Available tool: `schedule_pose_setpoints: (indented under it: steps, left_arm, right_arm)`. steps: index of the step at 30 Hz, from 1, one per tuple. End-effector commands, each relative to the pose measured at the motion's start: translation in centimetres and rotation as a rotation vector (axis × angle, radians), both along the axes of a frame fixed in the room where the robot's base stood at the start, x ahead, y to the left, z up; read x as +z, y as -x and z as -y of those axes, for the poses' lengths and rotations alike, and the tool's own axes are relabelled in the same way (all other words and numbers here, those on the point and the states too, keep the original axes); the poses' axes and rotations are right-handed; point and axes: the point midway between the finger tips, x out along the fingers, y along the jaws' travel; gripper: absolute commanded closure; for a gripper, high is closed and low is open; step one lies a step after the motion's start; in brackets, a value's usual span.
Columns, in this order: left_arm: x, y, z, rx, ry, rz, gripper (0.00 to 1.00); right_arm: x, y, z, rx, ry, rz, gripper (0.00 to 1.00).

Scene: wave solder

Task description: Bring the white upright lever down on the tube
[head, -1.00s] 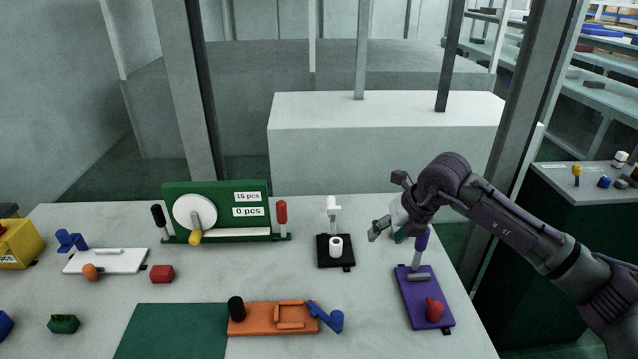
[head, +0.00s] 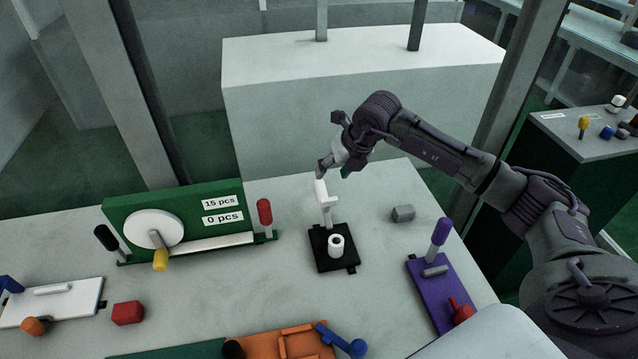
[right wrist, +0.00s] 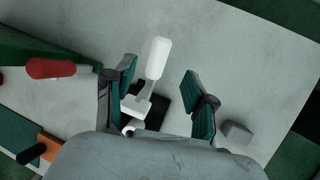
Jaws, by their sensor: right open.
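The white lever (head: 326,203) stands upright at the back of a small black base (head: 327,264). The short white tube (head: 337,246) stands on the same base, in front of the lever. My right gripper (head: 333,171) is at the lever's top end, just above and behind it in the head view. In the right wrist view, the white lever (right wrist: 157,62) shows between the two open, green-padded fingers (right wrist: 160,78), with gaps on both sides. The tube is mostly hidden there. My left gripper is not in view.
A green counter board (head: 185,215) with a red handle (head: 265,212) stands left of the base. A grey block (head: 403,213) and a purple fixture (head: 440,294) with an upright purple lever are to the right. An orange fixture (head: 285,346) is in front.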

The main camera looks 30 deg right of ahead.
Motion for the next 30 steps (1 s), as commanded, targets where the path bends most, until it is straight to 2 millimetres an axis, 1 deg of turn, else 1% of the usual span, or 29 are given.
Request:
schedule_pose_setpoints:
  steps: [1,6,9,13,18,26,28,30]
  left_arm:
    - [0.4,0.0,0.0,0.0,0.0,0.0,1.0]
    - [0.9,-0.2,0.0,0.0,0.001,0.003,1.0]
    - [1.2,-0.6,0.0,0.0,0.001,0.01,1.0]
    - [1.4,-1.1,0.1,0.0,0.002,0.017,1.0]
    - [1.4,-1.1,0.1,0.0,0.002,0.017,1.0]
    - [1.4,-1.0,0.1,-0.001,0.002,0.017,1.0]
    - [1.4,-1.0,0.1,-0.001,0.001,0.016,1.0]
    - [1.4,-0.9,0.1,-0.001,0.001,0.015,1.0]
  right_arm:
    - [-1.0,-0.4,-0.3,0.001,-0.001,-0.005,0.45]
    - [-4.3,-1.9,-0.9,0.0,-0.001,-0.004,0.45]
    - [-5.8,-2.7,-1.2,0.0,-0.002,-0.003,0.45]
    - [-7.4,-3.4,-1.4,0.0,0.0,-0.001,0.45]
    - [-8.3,-3.9,-1.5,0.001,0.0,0.0,0.45]
    - [-8.4,-3.9,-1.5,0.002,0.001,0.0,0.45]
    - [-8.4,-3.9,-1.5,0.002,0.001,0.0,0.53]
    - [-8.4,-3.9,-1.5,0.001,0.0,0.0,0.65]
